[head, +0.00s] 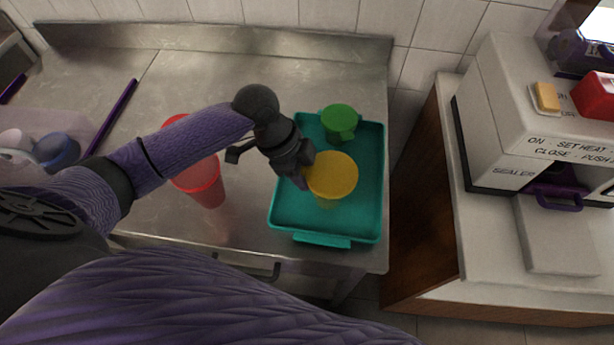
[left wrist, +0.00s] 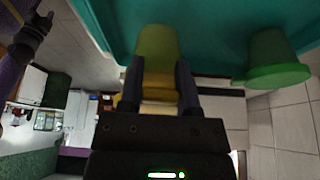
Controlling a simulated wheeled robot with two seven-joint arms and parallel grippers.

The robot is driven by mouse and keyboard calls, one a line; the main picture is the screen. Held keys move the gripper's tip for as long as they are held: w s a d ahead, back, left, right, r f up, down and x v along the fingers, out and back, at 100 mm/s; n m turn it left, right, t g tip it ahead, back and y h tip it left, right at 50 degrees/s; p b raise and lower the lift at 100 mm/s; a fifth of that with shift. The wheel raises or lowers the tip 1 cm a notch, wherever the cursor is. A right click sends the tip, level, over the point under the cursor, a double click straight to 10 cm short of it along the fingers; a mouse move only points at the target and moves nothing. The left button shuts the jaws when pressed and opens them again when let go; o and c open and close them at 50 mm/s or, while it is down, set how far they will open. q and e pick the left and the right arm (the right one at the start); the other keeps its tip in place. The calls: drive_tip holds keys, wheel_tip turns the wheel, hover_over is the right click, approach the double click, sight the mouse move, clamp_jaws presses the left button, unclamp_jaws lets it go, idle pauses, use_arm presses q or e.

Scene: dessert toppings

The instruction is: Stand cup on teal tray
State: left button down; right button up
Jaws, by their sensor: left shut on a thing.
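A yellow cup (head: 331,178) is over the teal tray (head: 284,217), near its middle. My left gripper (head: 304,170) reaches in from the left and is shut on the cup. In the left wrist view the yellow cup (left wrist: 157,62) sits between the two dark fingers (left wrist: 160,88), with the teal tray (left wrist: 215,25) beyond it. I cannot tell whether its base touches the tray. A green cup (head: 340,120) stands in the tray's far part. A red cup (head: 203,180) stands on the steel counter, left of the tray, partly behind my left arm. My right gripper (left wrist: 32,35) shows small in the left wrist view.
The steel counter (head: 230,75) is clear behind my left arm. A purple rod (head: 112,115) lies at its left, near a pale tray (head: 75,118) holding rounded items. A white sealer machine (head: 510,130) stands on the separate bench at right, with a gap between.

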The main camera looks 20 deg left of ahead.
use_arm(q)
wheel_tip(320, 180, down, 2)
drive_tip(key=shift+f, duration=0.2)
drive_tip(key=shift+c, duration=1.5)
unclamp_jaws()
drive_tip(key=p+v, duration=0.2)
drive_tip(key=v, duration=1)
drive_tip(key=shift+a, duration=0.1)
